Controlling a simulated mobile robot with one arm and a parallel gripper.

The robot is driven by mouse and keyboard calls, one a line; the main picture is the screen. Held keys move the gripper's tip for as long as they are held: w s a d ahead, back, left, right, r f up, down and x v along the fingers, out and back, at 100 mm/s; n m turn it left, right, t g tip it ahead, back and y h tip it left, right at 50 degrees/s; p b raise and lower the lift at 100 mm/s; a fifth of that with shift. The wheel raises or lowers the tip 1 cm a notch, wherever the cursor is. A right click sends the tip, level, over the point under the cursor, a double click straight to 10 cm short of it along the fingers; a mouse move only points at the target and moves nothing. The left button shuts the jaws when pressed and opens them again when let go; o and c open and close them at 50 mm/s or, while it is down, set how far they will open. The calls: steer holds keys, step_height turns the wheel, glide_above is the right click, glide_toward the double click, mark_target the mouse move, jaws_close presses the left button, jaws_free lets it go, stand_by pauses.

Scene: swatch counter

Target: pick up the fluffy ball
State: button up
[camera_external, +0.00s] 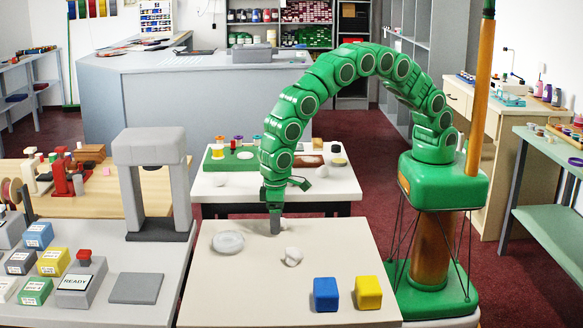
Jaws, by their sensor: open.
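A small whitish, uneven lump (292,257), which looks like the fluffy ball, rests on the pale front table (240,302). It is small in the picture, so its texture is hard to make out. My gripper (275,228) points down from the green arm, just behind and left of the lump, apart from it in the picture. Its grey tip is low over the table; whether it touches the surface I cannot tell. The jaws are open, and I see nothing held between them.
A clear round dish (228,242) lies left of my gripper. A blue block (326,294) and a yellow block (368,293) stand at the front right. A grey press (152,182) stands left. The table's front middle is bare.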

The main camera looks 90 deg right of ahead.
steer(key=c, duration=1)
step_height(320, 180, up, 4)
steer(key=shift+f, duration=0.2)
steer(key=shift+s+d+r, duration=0.15)
steer(key=shift+s, duration=0.05)
steer(key=shift+s+d+r, duration=1.15)
steer(key=shift+s+r, duration=0.35)
steer(key=shift+s, duration=0.45)
steer(key=shift+s+d+r, duration=1.15)
steer(key=shift+s+r, duration=0.4)
steer(key=shift+s, duration=0.35)
steer(key=shift+s+d+r, duration=1.15)
steer(key=shift+s+r, duration=0.35)
steer(key=shift+s, duration=0.45)
